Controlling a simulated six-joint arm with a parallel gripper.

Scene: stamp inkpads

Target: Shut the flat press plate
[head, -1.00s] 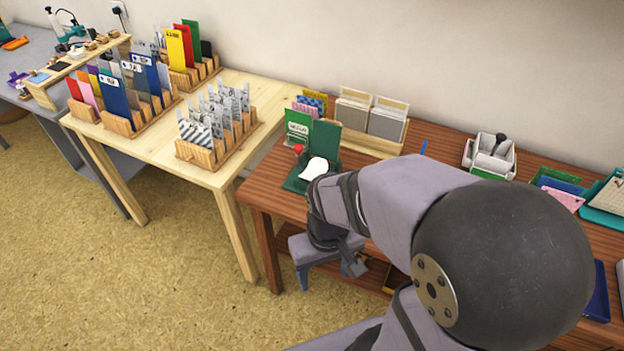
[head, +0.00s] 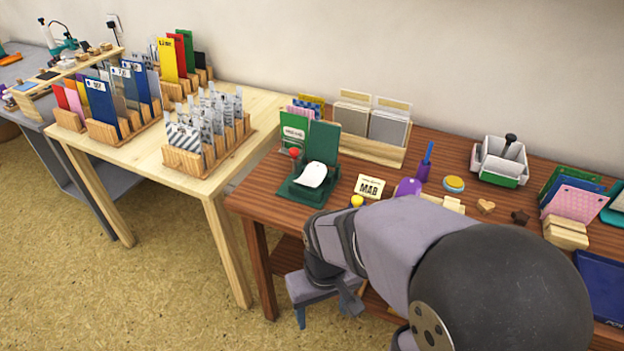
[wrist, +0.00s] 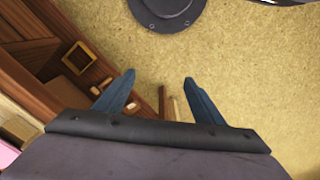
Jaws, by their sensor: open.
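The green press (head: 301,191) sits at the left front of the brown table. Its flat plate (head: 323,141) stands upright at the back, so the press is open. A white sheet (head: 312,175) lies on its base, and a red knob (head: 294,153) shows at its left. My gripper (wrist: 159,78) is open and empty in the wrist view, with its two blue fingers apart over the floor. In the head view it hangs below and in front of the table edge, away from the press, partly hidden by my arm. The press is not in the wrist view.
A green card (head: 294,128) stands just behind the press. A MAB card (head: 370,187), a purple piece (head: 408,187) and a yellow-topped piece (head: 357,201) are to its right. A wooden holder (head: 378,149) stands behind. The pale table (head: 262,103) is at left.

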